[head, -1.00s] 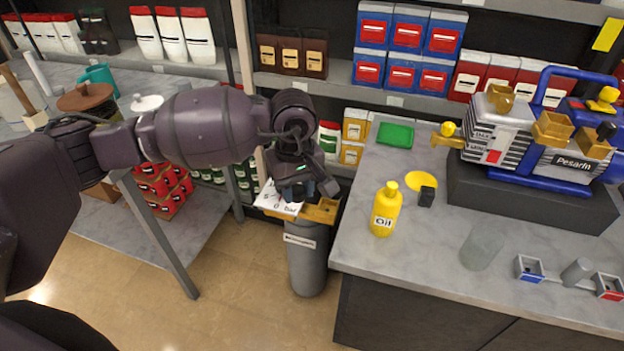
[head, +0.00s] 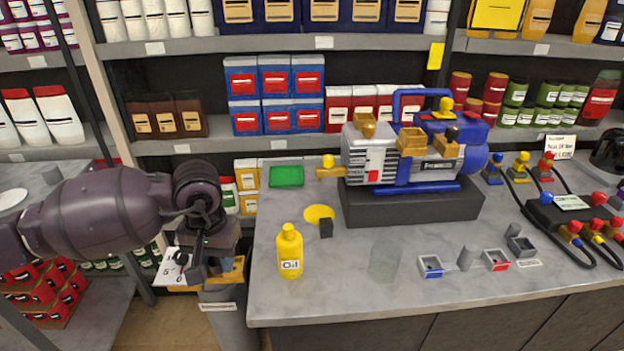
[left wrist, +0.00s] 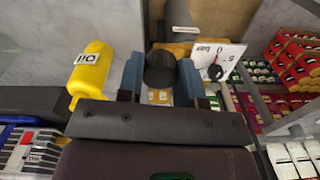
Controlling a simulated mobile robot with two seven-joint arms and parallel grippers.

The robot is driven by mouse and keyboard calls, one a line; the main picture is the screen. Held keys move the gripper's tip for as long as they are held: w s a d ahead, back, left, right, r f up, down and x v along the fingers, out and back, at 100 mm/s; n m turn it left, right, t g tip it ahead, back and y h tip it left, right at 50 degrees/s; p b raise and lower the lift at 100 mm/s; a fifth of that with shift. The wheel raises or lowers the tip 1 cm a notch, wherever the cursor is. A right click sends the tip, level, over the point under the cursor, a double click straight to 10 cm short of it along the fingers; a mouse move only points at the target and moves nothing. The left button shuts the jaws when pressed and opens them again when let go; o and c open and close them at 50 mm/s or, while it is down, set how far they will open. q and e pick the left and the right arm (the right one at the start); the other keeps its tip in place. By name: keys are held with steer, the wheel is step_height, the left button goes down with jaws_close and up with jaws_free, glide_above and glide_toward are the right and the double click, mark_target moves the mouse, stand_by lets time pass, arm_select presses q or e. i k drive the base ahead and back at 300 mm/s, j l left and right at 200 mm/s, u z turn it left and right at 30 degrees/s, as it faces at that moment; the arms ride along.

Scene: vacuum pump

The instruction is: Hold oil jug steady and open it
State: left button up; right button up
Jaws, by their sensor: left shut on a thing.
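The oil jug (head: 289,252) is a yellow bottle with a white "Oil" label and a yellow cap. It stands upright near the left front of the grey counter, and nothing touches it. It also shows in the left wrist view (left wrist: 93,70), left of the fingers. My left gripper (head: 203,272) is left of the jug, off the counter's left edge. In the left wrist view its blue fingers (left wrist: 161,78) are shut on a black cylinder (left wrist: 160,68). I cannot tell what this cylinder belongs to. My right gripper is not in view.
A grey bin-like stand (head: 228,322) with a wooden top and a "bar" dial card (head: 172,268) is under my left gripper. A yellow disc (head: 319,214), a black block (head: 326,229) and a clear beaker (head: 384,263) are near the jug. A blue pump (head: 425,150) stands behind.

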mark_target(290, 242)
steer(key=z, duration=1.2)
steer(key=k+j+z, duration=0.1)
steer(key=j, duration=2.05)
